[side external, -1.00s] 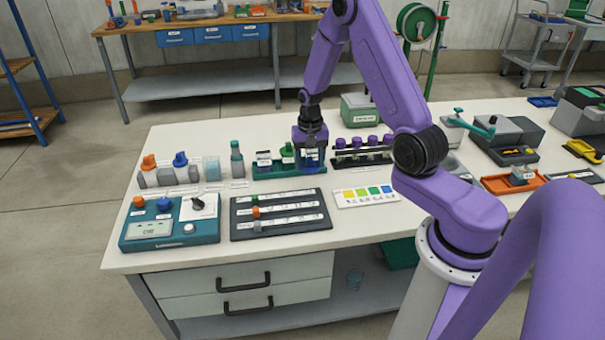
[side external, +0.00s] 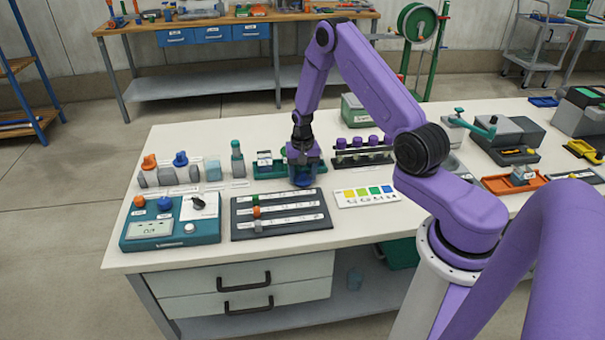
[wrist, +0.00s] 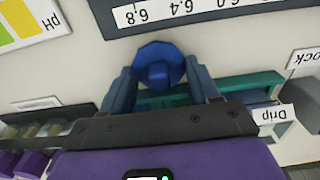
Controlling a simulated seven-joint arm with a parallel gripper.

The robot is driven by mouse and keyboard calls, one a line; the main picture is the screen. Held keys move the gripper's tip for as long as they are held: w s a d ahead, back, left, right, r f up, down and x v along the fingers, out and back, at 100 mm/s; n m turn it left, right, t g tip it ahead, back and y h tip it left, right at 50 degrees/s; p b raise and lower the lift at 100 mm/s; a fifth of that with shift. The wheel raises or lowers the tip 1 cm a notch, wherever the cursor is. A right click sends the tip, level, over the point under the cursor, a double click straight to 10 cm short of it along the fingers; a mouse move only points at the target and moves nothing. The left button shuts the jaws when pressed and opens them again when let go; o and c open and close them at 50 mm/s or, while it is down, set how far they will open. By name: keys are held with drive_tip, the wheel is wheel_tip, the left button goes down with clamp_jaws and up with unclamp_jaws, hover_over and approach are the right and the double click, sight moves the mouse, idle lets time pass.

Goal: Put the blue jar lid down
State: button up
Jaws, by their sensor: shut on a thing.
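The blue jar lid (wrist: 158,62), faceted with a raised middle knob, sits between the fingers of my gripper (wrist: 161,82) in the wrist view. My gripper is shut on it. In the side view my gripper (side external: 303,168) points down in front of the teal jar rack, with the blue lid (side external: 303,182) low at its fingertips. The lid is over the white tabletop, between the rack and the dark scale board. I cannot tell whether it touches the table. My gripper hides part of the rack's right end.
The teal rack (side external: 262,174) stands behind, with a rack of purple-capped vials (side external: 362,158) to its right. The dark scale board (side external: 300,221) and pH colour card (side external: 366,196) lie in front. The teal meter box (side external: 170,234) is at the left. Bare tabletop lies around the lid.

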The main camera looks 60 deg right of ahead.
drive_tip(key=shift+f, duration=0.1)
drive_tip(key=o, duration=1)
